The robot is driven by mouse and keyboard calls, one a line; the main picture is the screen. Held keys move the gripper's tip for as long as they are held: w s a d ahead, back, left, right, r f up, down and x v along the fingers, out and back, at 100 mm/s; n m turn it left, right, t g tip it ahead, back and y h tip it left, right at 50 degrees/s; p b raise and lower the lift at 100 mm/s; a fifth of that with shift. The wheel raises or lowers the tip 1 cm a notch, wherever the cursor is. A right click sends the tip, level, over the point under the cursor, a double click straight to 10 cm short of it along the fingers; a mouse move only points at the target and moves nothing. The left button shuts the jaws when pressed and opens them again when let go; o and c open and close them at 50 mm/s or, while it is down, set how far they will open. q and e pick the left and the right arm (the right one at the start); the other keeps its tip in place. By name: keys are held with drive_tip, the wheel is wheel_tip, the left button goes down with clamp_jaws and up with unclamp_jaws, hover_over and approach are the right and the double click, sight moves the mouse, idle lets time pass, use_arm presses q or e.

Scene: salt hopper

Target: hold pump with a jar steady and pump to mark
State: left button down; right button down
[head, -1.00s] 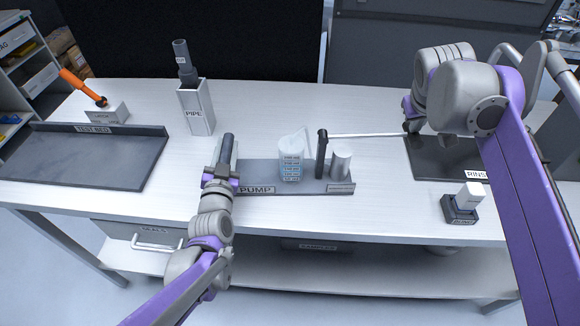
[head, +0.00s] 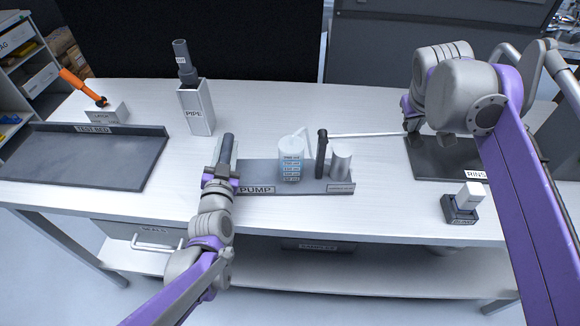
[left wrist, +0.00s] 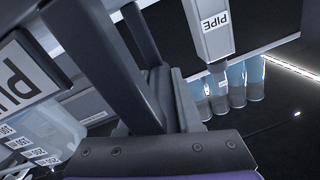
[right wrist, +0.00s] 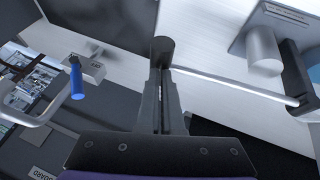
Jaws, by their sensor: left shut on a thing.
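The grey pump base (head: 300,187), labelled PUMP, stands near the front edge of the bench. A clear jar (head: 291,158) with stacked volume labels and bluish contents stands on it, and shows partly in the left wrist view (left wrist: 45,130). Beside it are a dark post (head: 321,152) and a grey cylinder (head: 341,163). A thin pale lever (head: 365,135) runs level from the post to the right. My left gripper (head: 222,172) is shut on a dark upright handle (head: 227,148) at the base's left end. My right gripper (right wrist: 167,85) is closed around the lever's dark end grip (right wrist: 163,48).
The PIPE holder (head: 198,110) stands behind my left gripper. The TEST BED tray (head: 85,160) lies left, with an orange-handled tool (head: 82,87) behind it. A dark rinse tray (head: 445,158) lies under my right arm. A small block with a white top (head: 464,203) sits front right.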

wheel_tip(320, 180, up, 7)
drive_tip(key=a, duration=0.1)
drive_tip(key=shift+f, duration=0.2)
idle(0.5)
drive_tip(key=shift+s, duration=0.1)
idle(0.5)
drive_tip(key=w+v, duration=0.1)
drive_tip(key=v, duration=0.3)
drive_tip(key=shift+w+d+f, duration=0.15)
drive_tip(key=shift+d+f, duration=0.05)
drive_tip(key=shift+f, duration=0.7)
drive_tip(key=shift+w+d+f, duration=0.15)
drive_tip(key=shift+d+f, duration=0.05)
drive_tip(key=shift+f, duration=0.7)
drive_tip(key=shift+w+d+f, duration=0.2)
drive_tip(key=shift+d+f, duration=0.05)
drive_tip(key=shift+f, duration=0.6)
drive_tip(key=shift+f, duration=0.15)
